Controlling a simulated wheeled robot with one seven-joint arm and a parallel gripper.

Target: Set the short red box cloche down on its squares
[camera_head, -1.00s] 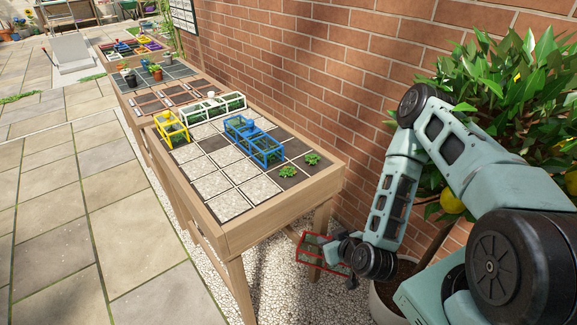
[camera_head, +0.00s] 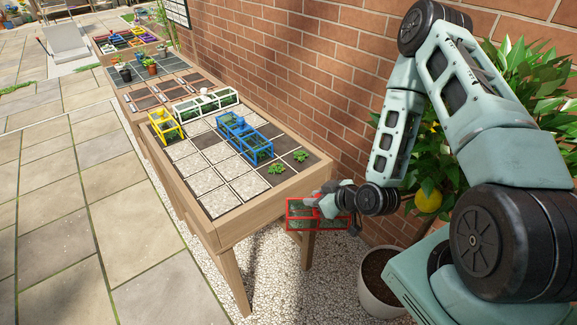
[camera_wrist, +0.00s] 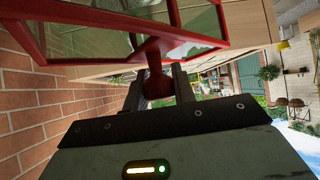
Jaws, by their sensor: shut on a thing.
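The short red box cloche (camera_head: 299,212) has a red frame with clear panes. My gripper (camera_head: 325,204) is shut on it and holds it in the air beside the near right corner of the raised wooden planter table (camera_head: 262,208). In the wrist view the red cloche (camera_wrist: 85,43) fills the top, and its red knob (camera_wrist: 155,55) sits between the fingers of my gripper (camera_wrist: 160,85). The table top is a grid of pale gravel squares and dark soil squares. Two green plants (camera_head: 275,169) (camera_head: 300,156) stand in uncovered dark squares at the near right end.
A blue cloche (camera_head: 246,138), a white cloche (camera_head: 206,104) and a yellow cloche (camera_head: 165,126) stand on the same table. A brick wall (camera_head: 300,90) runs along its back. A potted citrus tree (camera_head: 428,200) stands at the right.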

